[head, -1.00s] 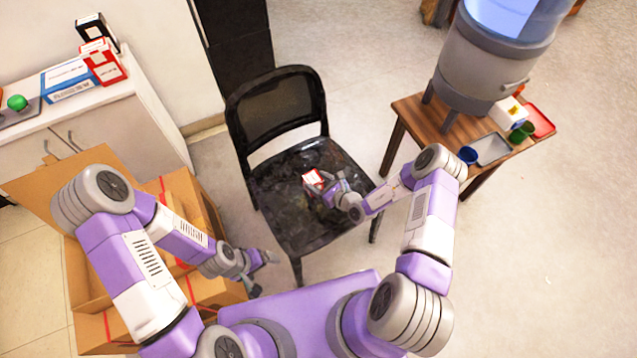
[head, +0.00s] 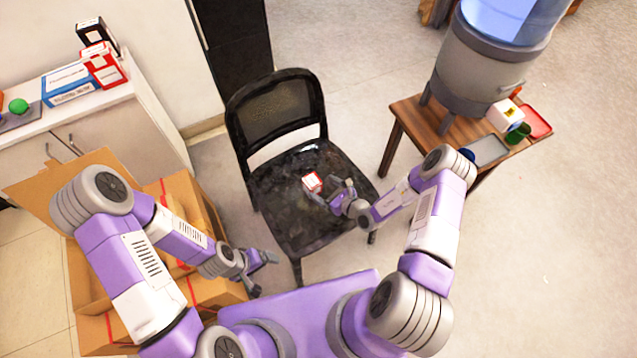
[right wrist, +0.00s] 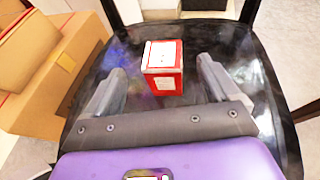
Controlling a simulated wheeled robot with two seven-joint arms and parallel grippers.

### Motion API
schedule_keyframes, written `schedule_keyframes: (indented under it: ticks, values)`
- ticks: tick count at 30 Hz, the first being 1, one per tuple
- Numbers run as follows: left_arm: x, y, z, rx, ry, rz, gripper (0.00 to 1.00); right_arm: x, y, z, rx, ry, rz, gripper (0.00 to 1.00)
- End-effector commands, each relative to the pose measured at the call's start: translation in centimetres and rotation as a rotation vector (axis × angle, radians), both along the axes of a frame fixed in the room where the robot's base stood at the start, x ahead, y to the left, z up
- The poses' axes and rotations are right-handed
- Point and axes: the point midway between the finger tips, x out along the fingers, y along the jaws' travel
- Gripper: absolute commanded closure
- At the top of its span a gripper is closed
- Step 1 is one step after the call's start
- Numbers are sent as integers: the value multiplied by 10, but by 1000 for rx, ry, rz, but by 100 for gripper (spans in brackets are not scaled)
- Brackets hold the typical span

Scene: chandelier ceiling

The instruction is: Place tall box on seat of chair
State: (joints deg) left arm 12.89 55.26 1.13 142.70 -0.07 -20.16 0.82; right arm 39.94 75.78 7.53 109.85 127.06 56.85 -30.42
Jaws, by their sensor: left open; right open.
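A small red and white box (head: 312,182) stands on the seat of the black chair (head: 290,222). In the right wrist view the red and white box (right wrist: 163,68) stands upright on the dark seat, just beyond my fingertips. My right gripper (head: 336,194) is open beside the box, to its lower right in the head view; its two fingers show apart and empty in the right wrist view (right wrist: 158,82). My left gripper (head: 266,272) is open and empty, low at the left of the chair, near the cardboard boxes.
Open cardboard boxes (head: 88,270) stand at the left. A white cabinet (head: 130,120) bears a red box (head: 103,67), a blue and white box (head: 70,84) and a black box (head: 95,34). A wooden table (head: 408,112) with a water dispenser (head: 480,70), cups and trays stands at the right.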

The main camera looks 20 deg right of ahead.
Motion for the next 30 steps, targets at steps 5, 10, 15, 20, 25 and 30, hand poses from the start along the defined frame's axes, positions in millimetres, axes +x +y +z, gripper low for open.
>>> schedule_keyframes:
  ticks: [5,10,15,20,25,30]
  values:
    - [0,0,16,0,0,0,8,-33,-20,18,-1,2,-2,11]
    - [0,0,22,0,0,0,8,-55,-32,26,-1,2,-3,11]
    - [0,0,24,0,0,0,8,-67,-30,31,3,4,25,11]
    - [0,0,24,0,0,0,8,-93,19,42,19,33,280,11]
    - [0,0,24,0,0,0,8,-168,82,55,-51,91,782,11]
    - [0,0,24,0,0,0,8,-241,90,53,-267,98,1254,11]
